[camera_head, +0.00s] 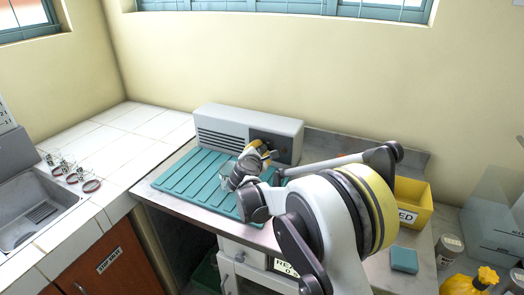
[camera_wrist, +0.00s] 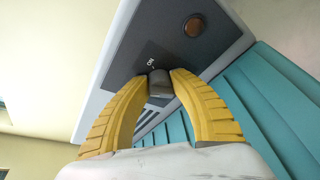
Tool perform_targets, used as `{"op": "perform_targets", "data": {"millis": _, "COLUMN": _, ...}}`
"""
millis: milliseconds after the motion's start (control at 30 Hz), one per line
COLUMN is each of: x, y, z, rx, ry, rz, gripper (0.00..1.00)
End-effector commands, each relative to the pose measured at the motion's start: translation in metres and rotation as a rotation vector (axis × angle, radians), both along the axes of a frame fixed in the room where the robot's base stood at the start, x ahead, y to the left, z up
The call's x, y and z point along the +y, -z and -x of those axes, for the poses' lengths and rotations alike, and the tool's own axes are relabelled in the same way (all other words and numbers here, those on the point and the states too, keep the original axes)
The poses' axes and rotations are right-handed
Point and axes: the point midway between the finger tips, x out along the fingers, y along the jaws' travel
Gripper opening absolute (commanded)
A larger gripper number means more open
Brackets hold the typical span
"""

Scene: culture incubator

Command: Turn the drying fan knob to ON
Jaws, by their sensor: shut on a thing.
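The drying fan (camera_head: 228,131) is a grey box with a slatted front, standing at the back of the teal ribbed mat. The grey knob (camera_wrist: 160,84) sits between the yellow fingers of my gripper (camera_wrist: 160,82). My gripper is shut on the knob, one finger on each side. In the head view, my gripper (camera_head: 258,150) is at the right part of the fan's front, and the knob is hidden there.
A round brown button or lamp (camera_wrist: 194,26) is on the same panel. The teal mat (camera_head: 190,175) lies below the fan. A yellow bin (camera_head: 412,203) and a teal block (camera_head: 404,259) are at the right. Glassware (camera_head: 70,170) stands by the sink at the left.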

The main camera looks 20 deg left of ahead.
Motion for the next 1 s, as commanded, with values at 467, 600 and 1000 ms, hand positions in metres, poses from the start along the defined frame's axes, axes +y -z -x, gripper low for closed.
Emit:
{"op": "perform_targets", "data": {"millis": 467, "x": 0.0, "y": 0.0017, "z": 0.0003, "rx": -0.032, "ry": -0.005, "rz": -0.374, "gripper": 0.0}}
{"op": "perform_targets", "data": {"millis": 600, "x": -0.0003, "y": 0.0025, "z": 0.0004, "rx": -0.041, "ry": -0.005, "rz": -0.505, "gripper": 0.0}}
{"op": "perform_targets", "data": {"millis": 1000, "x": -0.0003, "y": 0.0036, "z": 0.0004, "rx": -0.065, "ry": -0.005, "rz": -0.814, "gripper": 0.0}}
